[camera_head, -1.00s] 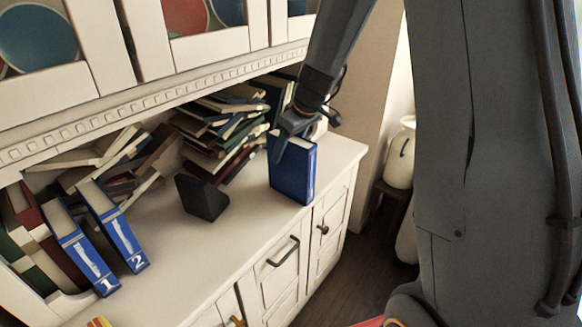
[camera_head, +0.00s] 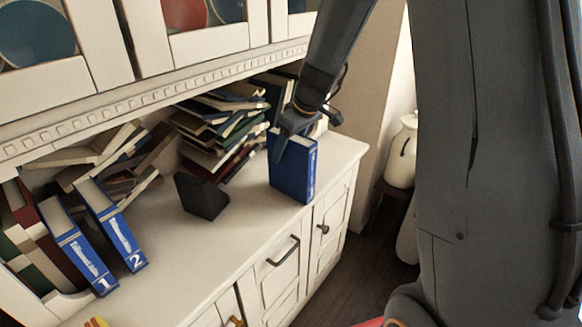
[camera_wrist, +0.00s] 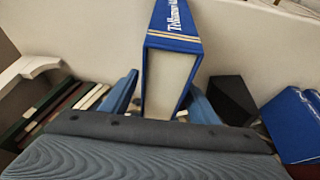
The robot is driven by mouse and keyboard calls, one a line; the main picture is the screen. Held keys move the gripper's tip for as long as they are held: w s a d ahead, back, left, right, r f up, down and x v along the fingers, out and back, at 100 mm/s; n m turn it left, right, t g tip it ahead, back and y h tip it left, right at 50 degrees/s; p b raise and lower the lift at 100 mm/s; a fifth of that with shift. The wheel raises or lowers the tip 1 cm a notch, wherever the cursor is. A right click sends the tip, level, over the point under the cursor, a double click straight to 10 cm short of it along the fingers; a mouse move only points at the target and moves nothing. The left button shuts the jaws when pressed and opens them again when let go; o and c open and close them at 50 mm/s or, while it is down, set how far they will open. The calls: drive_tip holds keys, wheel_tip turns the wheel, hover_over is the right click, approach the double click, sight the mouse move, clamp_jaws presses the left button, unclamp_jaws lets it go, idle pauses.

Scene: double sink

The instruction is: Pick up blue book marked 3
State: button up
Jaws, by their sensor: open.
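A blue book (camera_head: 292,172) stands upright near the right end of the white cabinet top. Its number is not readable in the head view. My gripper (camera_head: 302,132) is at the top of this book, pointing down, with one finger against or in front of its near cover. In the wrist view the blue book (camera_wrist: 175,42) shows its pale page edge and part of its titled spine. The open fingers of my gripper (camera_wrist: 161,98) lie on either side of the book; I cannot tell whether they touch it.
Blue books marked 1 (camera_head: 82,250) and 2 (camera_head: 117,232) lean at the left. A black bookend (camera_head: 201,197) stands between them and the upright book. Piled books (camera_head: 215,132) lie behind, under an overhanging shelf edge (camera_head: 150,101). The cabinet top (camera_head: 190,245) is clear in front.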

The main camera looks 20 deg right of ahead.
drive_tip(key=shift+c, duration=0.2)
clamp_jaws()
drive_tip(key=shift+r, duration=0.15)
idle(0.3)
